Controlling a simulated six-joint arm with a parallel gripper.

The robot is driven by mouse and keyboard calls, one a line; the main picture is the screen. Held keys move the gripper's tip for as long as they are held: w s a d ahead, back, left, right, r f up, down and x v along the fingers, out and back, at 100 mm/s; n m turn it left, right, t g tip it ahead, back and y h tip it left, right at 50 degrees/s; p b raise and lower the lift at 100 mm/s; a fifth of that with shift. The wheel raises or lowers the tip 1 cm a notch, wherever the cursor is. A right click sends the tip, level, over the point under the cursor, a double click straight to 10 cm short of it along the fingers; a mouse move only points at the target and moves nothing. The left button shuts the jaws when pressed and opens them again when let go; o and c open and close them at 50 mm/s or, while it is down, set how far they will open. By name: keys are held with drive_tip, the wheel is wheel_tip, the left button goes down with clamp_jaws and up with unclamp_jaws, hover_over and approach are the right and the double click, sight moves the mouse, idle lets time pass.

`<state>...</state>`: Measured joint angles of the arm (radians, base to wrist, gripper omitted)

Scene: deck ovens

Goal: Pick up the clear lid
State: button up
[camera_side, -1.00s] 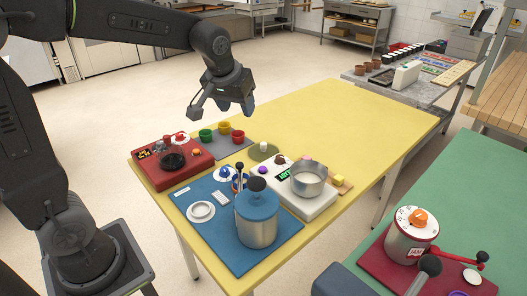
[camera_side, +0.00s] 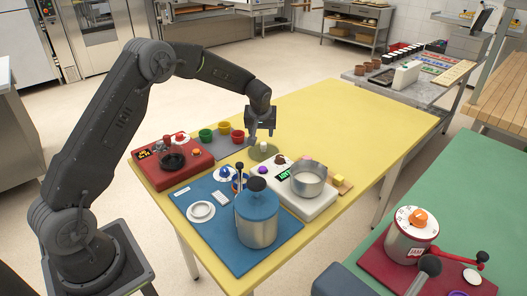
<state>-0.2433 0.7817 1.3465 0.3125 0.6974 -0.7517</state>
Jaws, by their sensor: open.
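The clear lid (camera_side: 257,155) appears as a see-through round disc with a small white knob, lying flat on the yellow table behind the white scale. My gripper (camera_side: 262,137) is open and points down just above the lid's knob. Nothing shows between its fingers. Whether the fingertips are level with the knob or still above it is hard to tell from this side.
A white scale (camera_side: 318,206) bears a metal pot (camera_side: 309,180). A blue mat (camera_side: 199,233) holds a blue-lidded canister (camera_side: 257,217). Left are a red unit (camera_side: 158,179) and colored cups (camera_side: 222,129) on a grey mat. The table's back right is clear.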

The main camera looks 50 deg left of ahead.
sight(264, 143)
drive_tip(key=shift+w+x, duration=0.15)
drive_tip(key=shift+x, duration=1.85)
drive_tip(key=shift+w+x, duration=0.1)
drive_tip(key=shift+x, duration=1.9)
drive_tip(key=shift+d, duration=0.15)
drive_tip(key=shift+c, duration=0.5)
drive_tip(key=shift+r, duration=0.1)
drive_tip(key=c, duration=0.8)
drive_tip(key=shift+r, duration=0.1)
